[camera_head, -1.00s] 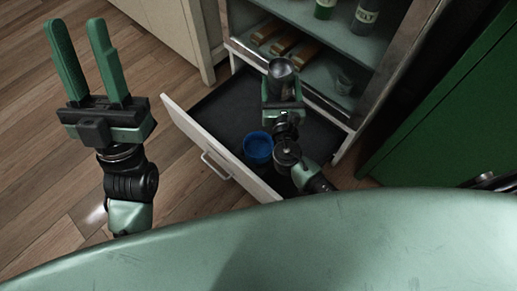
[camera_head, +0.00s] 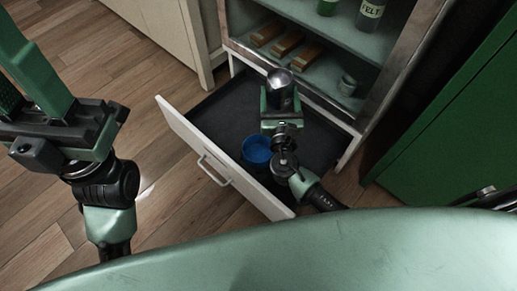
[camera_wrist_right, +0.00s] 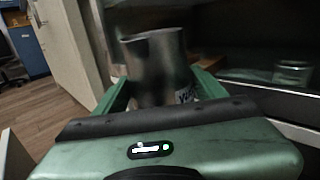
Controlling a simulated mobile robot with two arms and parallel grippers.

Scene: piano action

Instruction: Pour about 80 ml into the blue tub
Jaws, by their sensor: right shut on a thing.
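The blue tub (camera_head: 257,148) stands upright in the open drawer, near its front. My right gripper (camera_head: 281,101) is shut on a grey metal can (camera_head: 279,78) and holds it over the drawer, behind and to the right of the tub. The can also shows in the right wrist view (camera_wrist_right: 157,62), between the green fingers, with a partly hidden label low on its side. It looks about upright, and I see no stream from it. Its contents cannot be made out. My left gripper (camera_head: 22,85) is at the left edge, fingers apart and empty, partly cut off.
The white-fronted drawer (camera_head: 190,128) is pulled out below a cabinet shelf (camera_head: 325,85) with wooden blocks (camera_head: 287,44) and a small jar (camera_head: 347,85). Bottles (camera_head: 369,14) stand on the upper shelf. A green cabinet (camera_head: 450,130) is at right. Open wooden floor (camera_head: 95,65) lies at left.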

